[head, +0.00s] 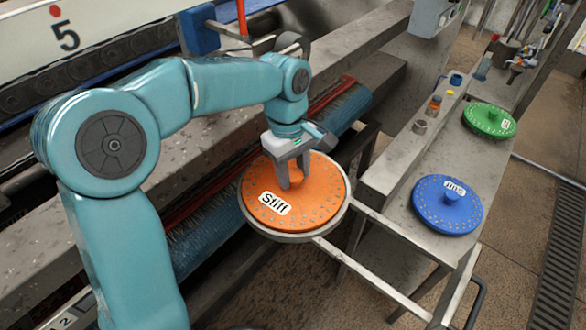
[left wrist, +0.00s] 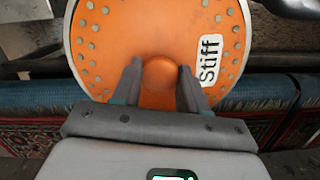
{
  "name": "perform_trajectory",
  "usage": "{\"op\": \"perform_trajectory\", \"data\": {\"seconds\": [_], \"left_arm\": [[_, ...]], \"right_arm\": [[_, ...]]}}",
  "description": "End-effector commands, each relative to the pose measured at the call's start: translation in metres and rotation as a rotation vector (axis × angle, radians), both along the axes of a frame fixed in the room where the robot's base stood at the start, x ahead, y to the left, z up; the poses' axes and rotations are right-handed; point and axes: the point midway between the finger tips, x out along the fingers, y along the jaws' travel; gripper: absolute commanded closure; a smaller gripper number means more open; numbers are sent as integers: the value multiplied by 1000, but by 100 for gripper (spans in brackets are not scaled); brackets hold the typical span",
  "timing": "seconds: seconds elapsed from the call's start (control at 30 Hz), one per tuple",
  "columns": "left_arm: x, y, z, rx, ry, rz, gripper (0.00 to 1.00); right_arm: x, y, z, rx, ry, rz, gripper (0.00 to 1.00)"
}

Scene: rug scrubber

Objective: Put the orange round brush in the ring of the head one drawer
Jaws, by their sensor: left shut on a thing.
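The orange round brush (head: 316,205), a disc with metal studs and a "Stiff" label, lies flat over the grey ring (head: 290,238) of the drawer. The ring's rim shows along the brush's near and right edges. I cannot tell whether the brush rests fully down in it. My left gripper (head: 290,184) points down from above and is shut on the brush's central orange knob. The left wrist view shows the two fingers either side of the knob (left wrist: 159,74), with the disc (left wrist: 115,35) beyond. My right gripper is not in view.
A blue round brush (head: 430,212) and a green round brush (head: 486,122) lie on the grey bench (head: 408,172) at right. Small bottles stand near its far end. A long blue bristle roller (head: 200,240) runs behind the ring. Metal rails (head: 372,272) extend right from the ring.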

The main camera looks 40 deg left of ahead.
Motion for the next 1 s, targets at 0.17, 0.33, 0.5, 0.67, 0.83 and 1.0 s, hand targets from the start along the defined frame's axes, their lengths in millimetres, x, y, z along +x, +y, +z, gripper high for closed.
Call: {"op": "perform_trajectory", "data": {"seconds": [0.17, 0.33, 0.5, 0.67, 0.83, 1.0], "left_arm": [[0, 0, -3, 0, 0, 0, 48], [0, 0, -3, 0, 0, 0, 31], [0, 0, -1, 0, 0, 0, 31], [1, 2, 17, 0, -4, 1, 31], [3, 5, 49, 0, -4, 0, 31], [3, 8, 70, -1, -2, 0, 31]], "right_arm": [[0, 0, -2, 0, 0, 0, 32], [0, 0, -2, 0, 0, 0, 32], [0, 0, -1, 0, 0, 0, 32], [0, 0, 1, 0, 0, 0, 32], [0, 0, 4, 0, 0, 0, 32], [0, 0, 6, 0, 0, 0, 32]]}}
